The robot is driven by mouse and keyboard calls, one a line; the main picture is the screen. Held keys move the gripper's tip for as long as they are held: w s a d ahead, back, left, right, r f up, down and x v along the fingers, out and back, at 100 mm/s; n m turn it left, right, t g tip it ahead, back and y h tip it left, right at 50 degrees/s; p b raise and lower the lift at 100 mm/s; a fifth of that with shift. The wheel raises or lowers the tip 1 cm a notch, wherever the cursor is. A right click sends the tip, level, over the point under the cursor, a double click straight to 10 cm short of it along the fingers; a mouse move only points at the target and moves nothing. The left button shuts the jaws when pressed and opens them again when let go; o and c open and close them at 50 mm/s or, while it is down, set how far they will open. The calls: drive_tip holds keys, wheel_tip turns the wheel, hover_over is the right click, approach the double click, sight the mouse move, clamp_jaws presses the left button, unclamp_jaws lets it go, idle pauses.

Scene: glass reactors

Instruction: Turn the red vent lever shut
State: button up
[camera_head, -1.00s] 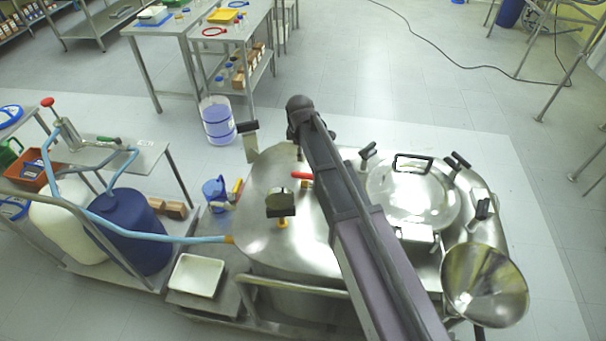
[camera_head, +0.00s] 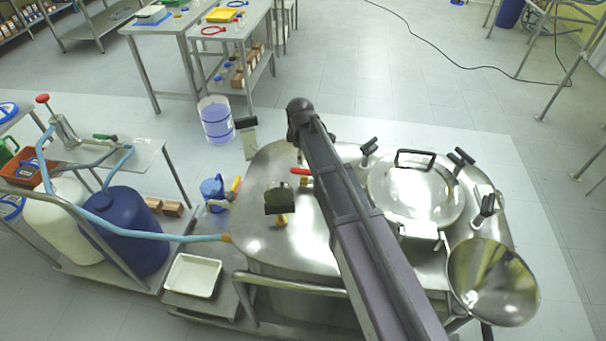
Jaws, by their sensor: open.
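The red vent lever (camera_head: 300,171) is a short red handle on a small brass valve (camera_head: 304,182) on top of the steel reactor (camera_head: 262,170). It lies roughly crosswise in the picture, just left of my arm. My arm (camera_head: 350,210) reaches from the bottom edge up over the reactor and hides part of its top. My gripper is not visible; no fingers show. A dark-faced fitting (camera_head: 278,196) stands on a brass stem left of and nearer than the lever.
A round lid (camera_head: 415,190) with black-knobbed clamps and a steel funnel (camera_head: 493,280) are right of my arm. A blue hose (camera_head: 150,235) joins the reactor's left side. A white tray (camera_head: 192,275) and blue jug (camera_head: 213,193) are at left. Open floor lies behind.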

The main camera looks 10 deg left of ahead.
sight(303, 170)
drive_tip(key=shift+w+f+b, duration=0.25)
drive_tip(key=shift+f+b, duration=1.25)
drive_tip(key=shift+f, duration=0.1)
drive_tip(key=shift+w+f+b, duration=0.25)
drive_tip(key=shift+f+b, duration=1.25)
drive_tip(key=shift+f, duration=0.1)
drive_tip(key=shift+w+f+b, duration=0.25)
drive_tip(key=shift+f+b, duration=1.25)
drive_tip(key=shift+f, duration=0.1)
drive_tip(key=shift+c, duration=0.2)
clamp_jaws()
